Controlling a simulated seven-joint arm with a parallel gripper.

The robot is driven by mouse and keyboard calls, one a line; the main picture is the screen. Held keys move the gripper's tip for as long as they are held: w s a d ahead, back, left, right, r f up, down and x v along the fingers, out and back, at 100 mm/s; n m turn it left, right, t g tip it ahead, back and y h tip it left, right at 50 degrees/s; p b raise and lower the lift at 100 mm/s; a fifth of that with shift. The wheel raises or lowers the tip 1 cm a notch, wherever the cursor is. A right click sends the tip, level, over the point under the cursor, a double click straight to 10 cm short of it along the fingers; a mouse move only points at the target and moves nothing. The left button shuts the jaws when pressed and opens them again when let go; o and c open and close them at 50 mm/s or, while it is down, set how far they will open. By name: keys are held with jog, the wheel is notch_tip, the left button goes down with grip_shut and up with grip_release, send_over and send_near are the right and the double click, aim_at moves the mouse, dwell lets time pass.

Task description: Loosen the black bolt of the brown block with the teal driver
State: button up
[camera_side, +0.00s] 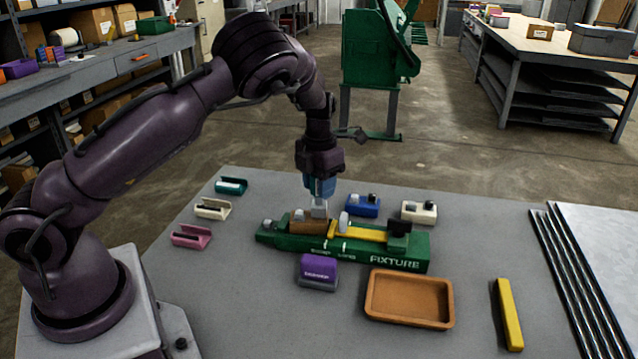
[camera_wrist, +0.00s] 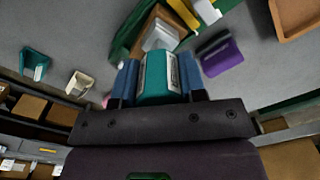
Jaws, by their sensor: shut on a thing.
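My gripper (camera_side: 320,186), with blue fingers, points down above the green fixture (camera_side: 345,252). It is shut on the teal driver (camera_wrist: 160,75), which shows between the fingers in the wrist view. The driver's grey lower end (camera_side: 319,208) reaches down to the brown block (camera_side: 308,227) in the side view. The brown block sits at the left part of the fixture and also shows in the wrist view (camera_wrist: 147,23). The black bolt cannot be made out; the driver's end covers part of the block's top. Whether the driver touches the bolt cannot be told.
A yellow bar (camera_side: 360,234) lies along the fixture. Teal (camera_side: 230,186), cream (camera_side: 212,209) and pink (camera_side: 190,236) holders stand left. Blue (camera_side: 363,206) and cream (camera_side: 419,212) blocks stand behind, a purple block (camera_side: 319,272) and tray (camera_side: 450,312) in front. Another yellow bar (camera_side: 508,315) lies right.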

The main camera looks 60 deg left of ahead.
jog(key=shift+n, duration=0.8)
jog(key=shift+m, duration=0.8)
jog(key=shift+r, duration=0.1)
jog(key=shift+r, duration=0.1)
jog(key=shift+r, duration=2.35)
